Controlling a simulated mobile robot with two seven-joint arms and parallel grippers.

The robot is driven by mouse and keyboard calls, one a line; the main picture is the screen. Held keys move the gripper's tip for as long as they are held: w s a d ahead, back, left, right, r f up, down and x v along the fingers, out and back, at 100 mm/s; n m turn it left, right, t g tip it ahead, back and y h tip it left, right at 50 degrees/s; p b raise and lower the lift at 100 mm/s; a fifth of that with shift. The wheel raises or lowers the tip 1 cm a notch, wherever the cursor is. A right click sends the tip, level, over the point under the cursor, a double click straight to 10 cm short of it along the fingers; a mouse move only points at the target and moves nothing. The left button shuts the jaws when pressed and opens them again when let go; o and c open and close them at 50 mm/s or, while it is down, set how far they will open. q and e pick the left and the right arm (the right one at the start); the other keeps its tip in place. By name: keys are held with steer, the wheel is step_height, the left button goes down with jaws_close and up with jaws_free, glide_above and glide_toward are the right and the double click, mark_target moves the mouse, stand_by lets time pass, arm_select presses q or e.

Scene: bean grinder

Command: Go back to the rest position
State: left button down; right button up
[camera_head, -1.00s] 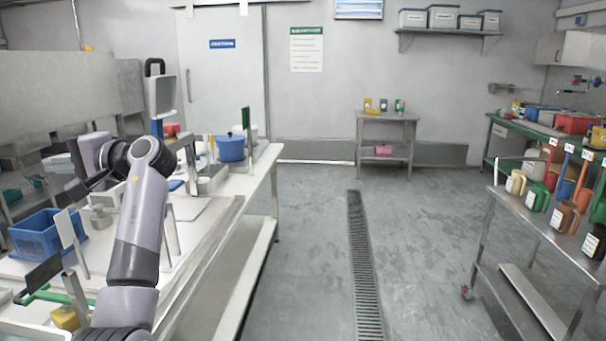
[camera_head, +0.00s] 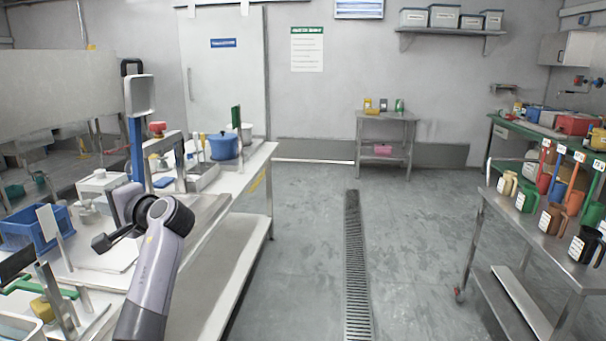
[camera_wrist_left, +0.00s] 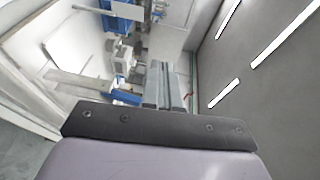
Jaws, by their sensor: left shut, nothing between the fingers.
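My left arm rises from the bottom left of the head view, over the front of the long work table (camera_head: 222,232). Its wrist bends to the left. My left gripper (camera_head: 101,243) is small and dark there and hangs above the table. In the left wrist view my left gripper (camera_wrist_left: 166,72) shows its grey fingers side by side, shut with nothing between them. My right gripper is in neither view.
A blue crate (camera_head: 35,228), a blue pot (camera_head: 223,147) and an upright device with a blue column (camera_head: 136,150) stand on the table near my left arm. A metal cart (camera_head: 520,245) with several jugs is at the right. The middle floor is clear.

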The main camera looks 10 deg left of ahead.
arm_select(q)
steer(key=s+d+f+m+t+h, duration=0.1)
steer(key=d+f+m+t+h, duration=0.15)
steer(key=d+f, duration=0.45)
steer(key=s+d+f+m+t+h, duration=0.1)
steer(key=s+d+f+t+h, duration=0.2)
steer(key=f, duration=0.9)
steer(key=d+f+m+t+h, duration=0.15)
steer(key=d+f+h, duration=0.3)
steer(key=f, duration=0.45)
steer(key=s+d+f+n+h, duration=0.2)
steer(key=s+d+f+h, duration=0.2)
steer(key=s+d, duration=0.4)
steer(key=s+d+f+n+h, duration=0.2)
steer(key=s+d+f+h, duration=0.2)
steer(key=s+d, duration=0.5)
steer(key=s+f, duration=0.2)
steer(key=s, duration=0.2)
steer(key=shift+d+f+n+h, duration=0.25)
steer(key=shift+f+n+h, duration=0.05)
steer(key=shift+h, duration=0.1)
